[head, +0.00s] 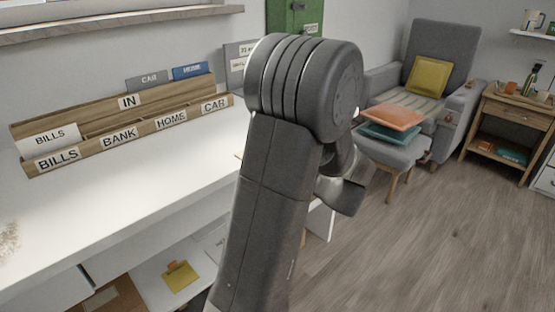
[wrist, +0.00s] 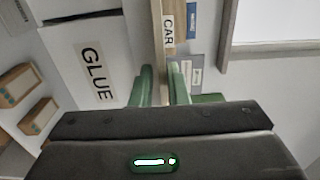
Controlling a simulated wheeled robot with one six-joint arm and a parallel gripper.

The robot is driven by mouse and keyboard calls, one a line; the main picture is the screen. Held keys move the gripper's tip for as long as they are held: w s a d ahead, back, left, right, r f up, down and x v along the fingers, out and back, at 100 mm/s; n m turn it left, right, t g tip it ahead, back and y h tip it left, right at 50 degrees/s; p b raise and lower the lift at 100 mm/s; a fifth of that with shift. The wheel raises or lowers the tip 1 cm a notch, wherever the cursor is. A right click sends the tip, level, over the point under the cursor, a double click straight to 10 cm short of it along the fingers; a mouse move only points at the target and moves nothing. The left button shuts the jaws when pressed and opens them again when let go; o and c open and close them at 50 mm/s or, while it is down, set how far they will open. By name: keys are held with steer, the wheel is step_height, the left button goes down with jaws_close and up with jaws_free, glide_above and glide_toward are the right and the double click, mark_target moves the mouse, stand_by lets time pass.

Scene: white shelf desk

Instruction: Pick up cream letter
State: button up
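I cannot make out a clearly cream letter. A whitish letter marked BILLS (head: 50,139) stands in the left end of the wooden sorter (head: 100,119) on the desk. A small tan edge shows at the desk beside my arm, mostly hidden by it. In the wrist view, my gripper (wrist: 163,82) has its two green fingers apart, with no letter visible between them. The sorter's CAR end (wrist: 168,32) lies just beyond the fingertips. In the head view my own arm hides the gripper.
A grey CAR letter (head: 147,81) and a blue HOME letter (head: 190,71) stand in the sorter. A white GLUE box (wrist: 92,75) is left of the fingers in the wrist view. A yellow item (head: 181,277) lies on the lower shelf.

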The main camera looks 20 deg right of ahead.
jaws_close()
step_height(320, 180, up, 2)
steer(key=shift+r+p, duration=0.25)
steer(key=shift+p, duration=0.45)
steer(key=s+d+r+p, duration=0.1)
steer(key=s+d+r, duration=0.1)
steer(key=s, duration=0.4)
steer(key=s+d+r+p, duration=0.1)
steer(key=s+d+r, duration=0.2)
steer(key=s, duration=0.4)
steer(key=shift+d, duration=0.2)
